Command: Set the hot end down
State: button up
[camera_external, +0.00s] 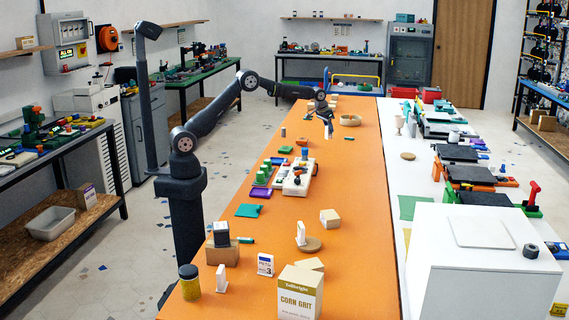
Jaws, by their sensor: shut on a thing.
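My gripper (325,122) hangs at the end of my outstretched arm, above the far half of the orange table (345,190). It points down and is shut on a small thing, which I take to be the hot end. The hot end is too small and too far off to make out clearly between the fingers. I cannot tell how high it is above the tabletop.
A tan round tray (350,120) lies just right of my gripper. A white board with parts (298,178) and green and purple pieces (262,192) lie nearer. The corn grit box (300,292) stands at the near end. Printers (470,172) line the white right side.

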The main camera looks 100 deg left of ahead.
jog(key=shift+n, duration=0.6)
jog(key=shift+s+a+f, duration=0.85)
jog(key=shift+a+f, duration=1)
jog(key=shift+a, duration=0.8)
jog(key=shift+s+a+f, duration=0.85)
jog(key=shift+a+f, duration=1.05)
jog(key=shift+a, duration=0.75)
jog(key=shift+s+a+f, duration=0.85)
jog(key=shift+a+f, duration=1)
jog(key=shift+a, duration=0.8)
jog(key=shift+f, duration=0.1)
jog(key=o, duration=1)
jog(key=shift+s+d+r, duration=0.1)
jog(key=shift+r, duration=0.4)
jog(key=v, duration=1.1)
jog(key=shift+d, duration=0.25)
